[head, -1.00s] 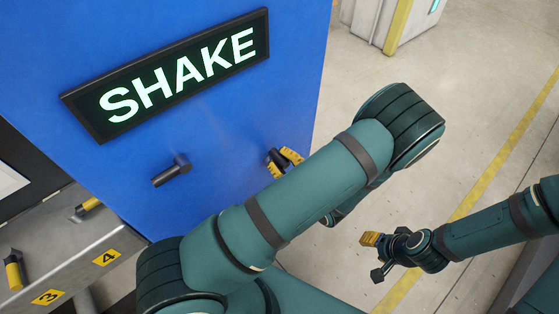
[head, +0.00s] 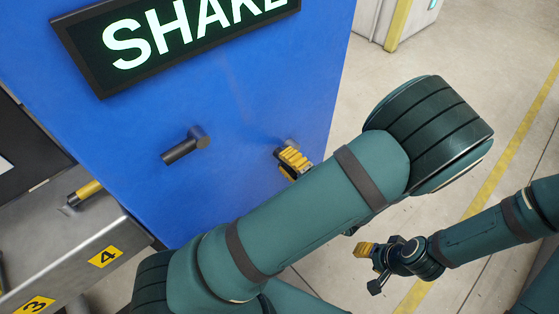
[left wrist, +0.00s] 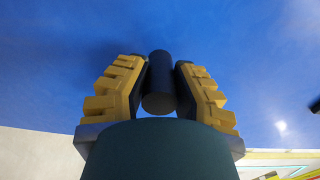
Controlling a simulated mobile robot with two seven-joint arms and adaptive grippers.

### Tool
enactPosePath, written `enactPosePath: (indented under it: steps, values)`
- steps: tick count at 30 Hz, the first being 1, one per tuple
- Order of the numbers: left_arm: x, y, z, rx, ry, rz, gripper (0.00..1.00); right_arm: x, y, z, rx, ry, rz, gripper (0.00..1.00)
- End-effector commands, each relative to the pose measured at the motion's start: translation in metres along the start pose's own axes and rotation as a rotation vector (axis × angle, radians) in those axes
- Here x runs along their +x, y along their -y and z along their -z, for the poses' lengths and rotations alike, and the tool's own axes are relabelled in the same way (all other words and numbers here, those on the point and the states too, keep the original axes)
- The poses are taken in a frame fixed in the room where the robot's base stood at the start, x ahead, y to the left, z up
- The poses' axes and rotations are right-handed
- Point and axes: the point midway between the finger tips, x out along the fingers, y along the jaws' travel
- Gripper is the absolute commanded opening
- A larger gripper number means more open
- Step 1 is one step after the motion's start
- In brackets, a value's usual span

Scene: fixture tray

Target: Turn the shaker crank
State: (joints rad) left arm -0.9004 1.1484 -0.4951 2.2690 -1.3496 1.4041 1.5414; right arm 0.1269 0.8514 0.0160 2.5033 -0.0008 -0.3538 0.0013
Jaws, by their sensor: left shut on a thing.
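The blue shaker panel (head: 250,80) fills the upper left of the head view, under a black SHAKE sign (head: 150,40). My left gripper (head: 293,160) is low on the panel near its right edge, partly hidden by my own arm. In the left wrist view its yellow-padded fingers (left wrist: 160,90) are shut on a dark cylindrical crank handle (left wrist: 159,80), seen end-on against the blue panel. A second dark handle (head: 182,150) sticks out of the panel further left, untouched. My right gripper (head: 368,268) is empty, fingers apart, over the floor.
A grey metal bench (head: 60,265) with yellow labels 3 and 4 stands at the lower left; a yellow-and-black handle (head: 85,193) lies on it. Open floor (head: 430,50) with a yellow line is at the right. My left arm blocks the lower middle.

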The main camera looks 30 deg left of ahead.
Motion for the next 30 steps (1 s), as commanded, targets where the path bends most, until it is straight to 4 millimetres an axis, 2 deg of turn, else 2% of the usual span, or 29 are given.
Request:
enactPosePath:
  steps: [1,3,9,21,30]
  values:
    - [0.001,-0.007,-0.002,-0.041,0.008,0.006,0.00,0.010,-0.004,0.001,0.000,-0.004,0.000,0.47]
    - [-0.001,-0.010,-0.003,-0.107,0.008,0.007,0.00,0.016,-0.006,0.001,0.000,-0.007,-0.001,0.47]
    - [0.000,-0.021,-0.005,-0.293,0.010,0.008,0.00,0.026,-0.010,0.003,-0.001,-0.014,-0.001,0.47]
    - [0.000,-0.041,-0.006,-0.602,0.009,0.009,0.00,0.027,-0.011,0.004,-0.001,-0.016,-0.001,0.47]
    - [-0.001,-0.049,-0.006,-0.716,0.008,0.008,0.00,0.027,-0.011,0.004,-0.001,-0.016,-0.001,0.47]
